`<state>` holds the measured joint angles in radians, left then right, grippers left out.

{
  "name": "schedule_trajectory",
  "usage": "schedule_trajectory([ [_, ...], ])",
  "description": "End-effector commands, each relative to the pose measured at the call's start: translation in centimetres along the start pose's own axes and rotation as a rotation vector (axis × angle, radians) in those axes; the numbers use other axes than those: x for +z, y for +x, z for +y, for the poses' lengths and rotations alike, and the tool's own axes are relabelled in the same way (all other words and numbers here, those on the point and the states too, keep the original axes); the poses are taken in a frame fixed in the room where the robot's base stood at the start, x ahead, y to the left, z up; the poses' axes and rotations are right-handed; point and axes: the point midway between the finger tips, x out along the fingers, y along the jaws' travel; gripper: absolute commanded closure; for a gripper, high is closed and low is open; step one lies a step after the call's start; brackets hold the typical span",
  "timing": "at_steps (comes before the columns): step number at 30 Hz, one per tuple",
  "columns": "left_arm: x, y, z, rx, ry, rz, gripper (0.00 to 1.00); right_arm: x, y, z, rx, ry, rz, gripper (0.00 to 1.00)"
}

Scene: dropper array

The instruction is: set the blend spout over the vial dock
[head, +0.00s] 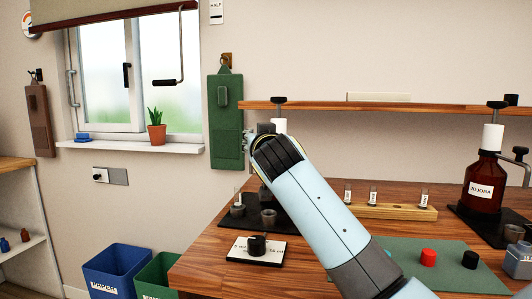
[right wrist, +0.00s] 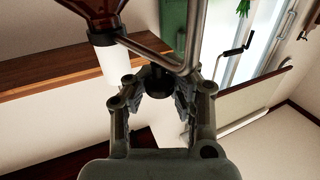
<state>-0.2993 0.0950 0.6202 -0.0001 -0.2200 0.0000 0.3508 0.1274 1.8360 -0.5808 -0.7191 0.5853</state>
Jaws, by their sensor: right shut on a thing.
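The blend bottle stands mostly hidden behind my right arm in the head view; its white collar (head: 281,126) and black top knob (head: 279,101) show. In the right wrist view its amber body (right wrist: 98,14), white collar (right wrist: 113,64) and bent metal spout (right wrist: 155,52) show. My right gripper (head: 264,133) is shut on the black grip of the spout (right wrist: 157,79). Two grey cups stand below on a black base, one (head: 238,210) at the left and one (head: 268,216) nearer the arm. I cannot tell which is the vial dock. My left gripper is out of view.
The jojoba bottle (head: 482,185) stands at the right on its own base. A wooden rack (head: 385,210) holds several vials. A shelf (head: 345,107) runs behind. A white dial panel (head: 255,250), red cap (head: 428,257) and black cap (head: 470,260) are in front. Bins stand at lower left.

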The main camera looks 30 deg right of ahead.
Motion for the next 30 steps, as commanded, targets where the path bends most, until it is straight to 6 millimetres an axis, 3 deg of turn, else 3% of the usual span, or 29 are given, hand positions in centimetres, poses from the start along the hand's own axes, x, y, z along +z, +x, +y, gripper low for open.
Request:
schedule_trajectory([
  [1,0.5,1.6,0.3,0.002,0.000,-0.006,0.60,1.5,0.2,-0.7,0.029,0.013,-0.015,1.00],
  [12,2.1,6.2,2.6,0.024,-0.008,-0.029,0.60,1.3,2.0,-2.0,0.247,0.007,-0.015,1.00],
  [30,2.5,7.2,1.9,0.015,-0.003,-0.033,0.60,0.7,2.5,-2.3,0.308,0.007,-0.014,1.00],
])
